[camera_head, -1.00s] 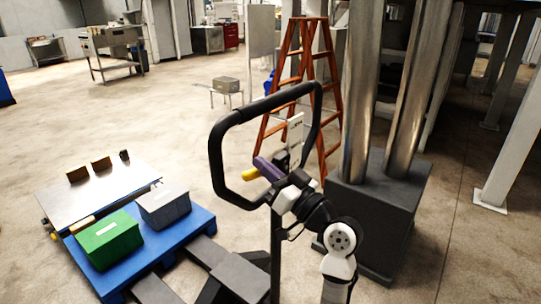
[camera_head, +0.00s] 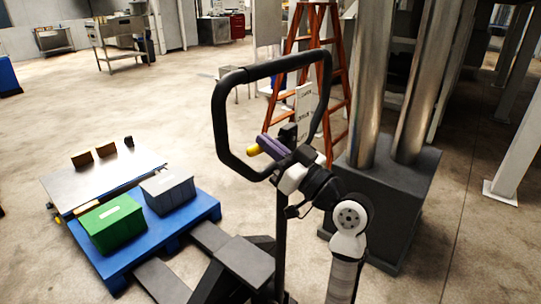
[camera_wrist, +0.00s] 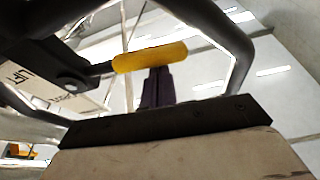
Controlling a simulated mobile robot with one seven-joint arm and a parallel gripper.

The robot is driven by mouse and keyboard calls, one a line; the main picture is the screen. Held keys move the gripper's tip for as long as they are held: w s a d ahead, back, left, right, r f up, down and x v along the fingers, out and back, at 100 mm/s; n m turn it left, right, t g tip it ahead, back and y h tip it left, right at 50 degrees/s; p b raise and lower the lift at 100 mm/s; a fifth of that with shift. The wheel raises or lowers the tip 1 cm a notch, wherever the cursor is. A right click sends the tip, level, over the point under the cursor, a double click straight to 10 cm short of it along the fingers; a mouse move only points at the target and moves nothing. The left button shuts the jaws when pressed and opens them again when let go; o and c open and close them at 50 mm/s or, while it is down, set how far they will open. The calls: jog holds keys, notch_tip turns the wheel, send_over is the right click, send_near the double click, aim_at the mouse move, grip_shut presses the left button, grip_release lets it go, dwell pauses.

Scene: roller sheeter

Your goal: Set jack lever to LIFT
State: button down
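The jack lever has a yellow grip, seen in the head view (camera_head: 254,150) and large in the wrist view (camera_wrist: 150,57). It sits inside the black loop handle (camera_head: 221,120) of the pallet jack. A white label plate (camera_wrist: 30,82) beside the lever's pivot reads LIFT, with another word too blurred to read. My gripper (camera_head: 268,148), with purple fingers, is at the yellow grip. In the wrist view a purple finger (camera_wrist: 157,88) reaches up to the grip's lower edge and is partly hidden by it. The other finger and the gap between them cannot be made out.
The jack's forks run under a blue pallet (camera_head: 205,208) carrying a green box (camera_head: 112,223) and a grey box (camera_head: 168,192). A dark plinth with metal columns (camera_head: 410,190) stands close on the right. An orange ladder (camera_head: 340,75) is behind the handle. Open floor lies left.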

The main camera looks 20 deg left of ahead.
jog(key=shift+s+f+n+g+b, duration=0.15)
jog(key=shift+f+n+g+b, duration=0.8)
jog(key=shift+b, duration=2.3)
jog(key=shift+f+n+t, duration=0.25)
jog(key=shift+f+t, duration=0.1)
